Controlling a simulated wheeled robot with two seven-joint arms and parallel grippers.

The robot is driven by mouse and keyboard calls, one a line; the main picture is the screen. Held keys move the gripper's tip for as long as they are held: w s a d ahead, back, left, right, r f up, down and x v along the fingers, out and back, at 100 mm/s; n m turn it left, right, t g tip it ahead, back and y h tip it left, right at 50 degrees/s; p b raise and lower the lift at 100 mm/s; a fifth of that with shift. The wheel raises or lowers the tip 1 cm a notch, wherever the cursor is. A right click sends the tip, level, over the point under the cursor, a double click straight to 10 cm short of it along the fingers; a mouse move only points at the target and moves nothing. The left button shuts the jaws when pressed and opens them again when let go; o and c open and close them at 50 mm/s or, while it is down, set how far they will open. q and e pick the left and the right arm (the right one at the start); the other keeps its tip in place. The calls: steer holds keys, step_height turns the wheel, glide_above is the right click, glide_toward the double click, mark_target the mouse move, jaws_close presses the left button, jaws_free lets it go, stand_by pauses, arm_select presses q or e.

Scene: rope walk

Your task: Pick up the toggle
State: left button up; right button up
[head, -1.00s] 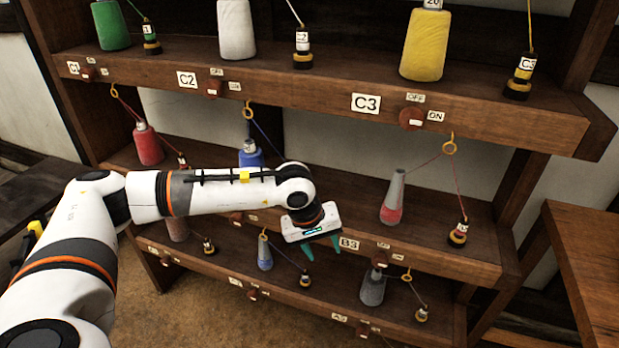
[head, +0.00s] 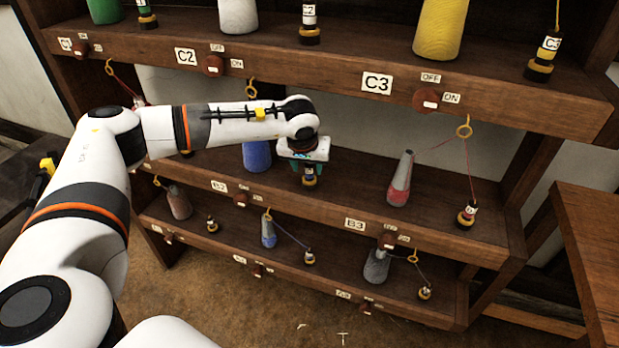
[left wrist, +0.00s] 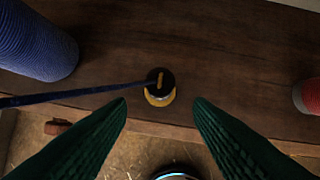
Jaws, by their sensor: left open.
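The toggle, a small black-and-yellow piece with a white label (head: 309,181), stands on the middle shelf right of the blue spool (head: 257,156). In the left wrist view the toggle (left wrist: 160,88) is seen from above with a dark blue cord running left from its top. My left gripper (head: 308,168) is open at the toggle in the head view. In the left wrist view its green fingers (left wrist: 161,103) are spread to either side, with the toggle centred just beyond their tips; no contact shows. My right gripper is not in view.
A red-and-grey spool (head: 400,182) and another black-and-yellow piece (head: 467,214) stand farther right on the middle shelf. The upper shelf's front board (head: 330,78) runs above my left gripper. Red OFF/ON switches (head: 426,99) line the shelf fronts. A wooden table (head: 590,230) is at right.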

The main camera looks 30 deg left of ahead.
mark_target(309, 165)
arm_select(q)
steer(key=w+f, duration=0.1)
steer(key=w+a+f, duration=0.1)
steer(key=shift+w+p, duration=0.35)
steer(key=shift+p, duration=0.05)
steer(key=shift+w+a+f, duration=0.15)
steer(key=shift+f, duration=0.3)
jaws_close()
steer(key=shift+r, duration=0.1)
